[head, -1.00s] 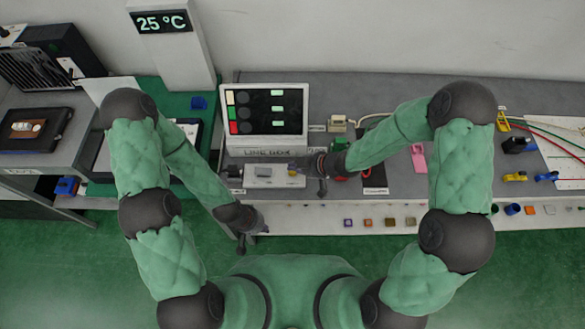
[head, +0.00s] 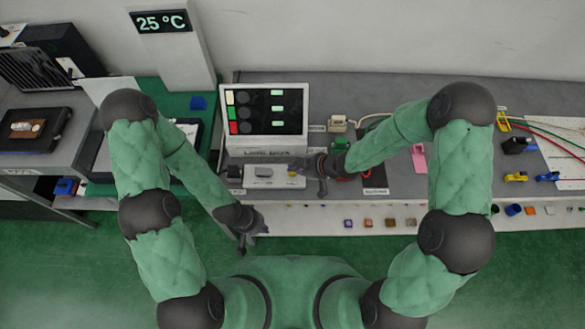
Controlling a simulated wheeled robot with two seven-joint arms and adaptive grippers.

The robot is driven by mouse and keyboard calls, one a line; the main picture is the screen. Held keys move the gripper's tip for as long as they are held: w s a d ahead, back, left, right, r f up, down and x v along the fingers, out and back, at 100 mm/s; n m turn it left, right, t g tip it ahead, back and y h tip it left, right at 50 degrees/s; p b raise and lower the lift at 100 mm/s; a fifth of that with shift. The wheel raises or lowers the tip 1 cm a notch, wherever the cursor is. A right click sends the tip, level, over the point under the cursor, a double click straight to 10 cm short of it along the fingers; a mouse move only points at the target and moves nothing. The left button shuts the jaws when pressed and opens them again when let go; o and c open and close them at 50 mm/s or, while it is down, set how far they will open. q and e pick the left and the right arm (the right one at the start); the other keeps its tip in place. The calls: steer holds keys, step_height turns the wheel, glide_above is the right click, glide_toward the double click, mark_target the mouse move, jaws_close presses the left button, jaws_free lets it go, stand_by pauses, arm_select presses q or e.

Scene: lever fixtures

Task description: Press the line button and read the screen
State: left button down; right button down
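The screen (head: 268,112) stands upright at the back of the grey bench. It is dark, with a coloured strip and round dark shapes at its left and several pale green bars. Below it is a label plate (head: 268,153) with lettering too small to read surely. In front lies a pale box (head: 272,177) with a grey piece on top and a small yellow part (head: 292,173) at its right end, which may be the button. My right gripper (head: 308,168) is just right of that part; contact cannot be told. My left gripper (head: 246,243) hangs low in front of the bench edge.
A post with a 25 °C display (head: 163,21) stands at the back left. A pink item (head: 418,157) and a black mat (head: 375,176) lie right of my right gripper. Several small blocks line the bench front. Cables and coloured parts lie at the far right.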

steer(key=shift+f, duration=0.3)
steer(key=shift+r, duration=0.1)
stand_by(0.4)
steer(key=shift+r+p, duration=0.8)
steer(key=shift+r, duration=0.1)
steer(key=shift+r, duration=0.15)
step_height(320, 180, up, 5)
steer(key=p, duration=0.5)
stand_by(0.6)
